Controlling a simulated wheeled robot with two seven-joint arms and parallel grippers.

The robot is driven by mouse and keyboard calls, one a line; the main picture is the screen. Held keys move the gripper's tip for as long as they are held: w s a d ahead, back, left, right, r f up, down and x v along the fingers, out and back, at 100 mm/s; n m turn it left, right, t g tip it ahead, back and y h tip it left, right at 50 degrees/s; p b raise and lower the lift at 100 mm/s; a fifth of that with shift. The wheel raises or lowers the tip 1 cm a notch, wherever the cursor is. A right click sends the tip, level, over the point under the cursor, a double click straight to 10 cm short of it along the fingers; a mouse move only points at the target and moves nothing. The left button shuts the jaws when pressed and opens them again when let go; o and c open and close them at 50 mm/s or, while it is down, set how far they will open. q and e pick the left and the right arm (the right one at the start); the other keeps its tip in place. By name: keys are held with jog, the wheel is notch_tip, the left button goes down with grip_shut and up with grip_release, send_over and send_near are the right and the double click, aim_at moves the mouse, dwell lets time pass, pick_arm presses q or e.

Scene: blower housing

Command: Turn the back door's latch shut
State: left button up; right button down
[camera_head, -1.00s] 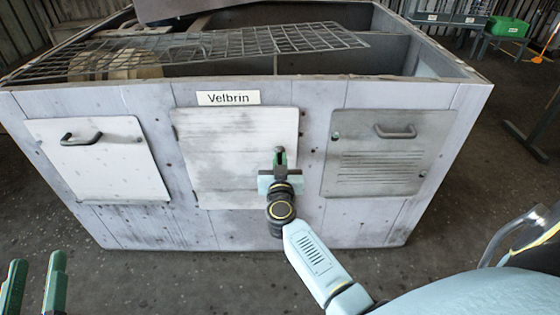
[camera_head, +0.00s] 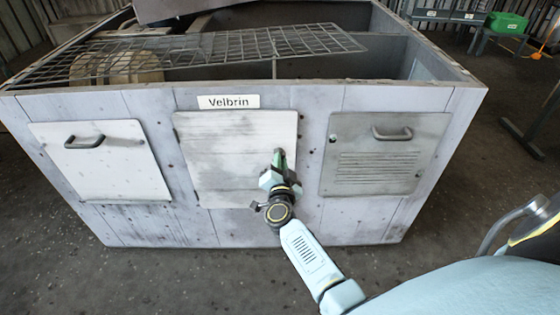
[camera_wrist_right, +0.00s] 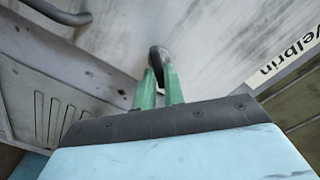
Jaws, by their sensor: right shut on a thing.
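The back door (camera_head: 232,150) is the pale middle panel under the "Velbrin" label on the housing's near wall. It lies flat in its frame. Its latch (camera_wrist_right: 156,55) is a small dark handle near the door's right edge, seen between the green fingertips in the right wrist view. My right gripper (camera_head: 280,154) is shut on the latch and turned at a slant. In the right wrist view the fingers (camera_wrist_right: 160,78) sit on both sides of the latch. The gripper hides most of the latch in the head view. My left gripper is not in view.
A door with a handle (camera_head: 100,165) is on the left and a louvred door (camera_head: 385,155) on the right. A wire mesh (camera_head: 210,48) lies over the open top. A green case (camera_head: 507,24) stands far right. The floor in front is clear.

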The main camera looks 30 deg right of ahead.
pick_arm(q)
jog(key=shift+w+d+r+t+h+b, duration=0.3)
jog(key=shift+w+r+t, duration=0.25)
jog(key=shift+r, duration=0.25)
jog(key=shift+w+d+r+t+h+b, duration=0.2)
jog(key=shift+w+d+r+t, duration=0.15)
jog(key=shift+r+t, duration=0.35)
pick_arm(e)
jog(key=shift+d+f+m, duration=0.1)
jog(key=shift+m, duration=2.35)
jog(key=shift+f+m, duration=0.1)
jog(key=shift+m, duration=2.35)
jog(key=c, duration=1.5)
grip_release()
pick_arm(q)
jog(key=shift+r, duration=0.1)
pick_arm(e)
jog(key=shift+s, duration=0.1)
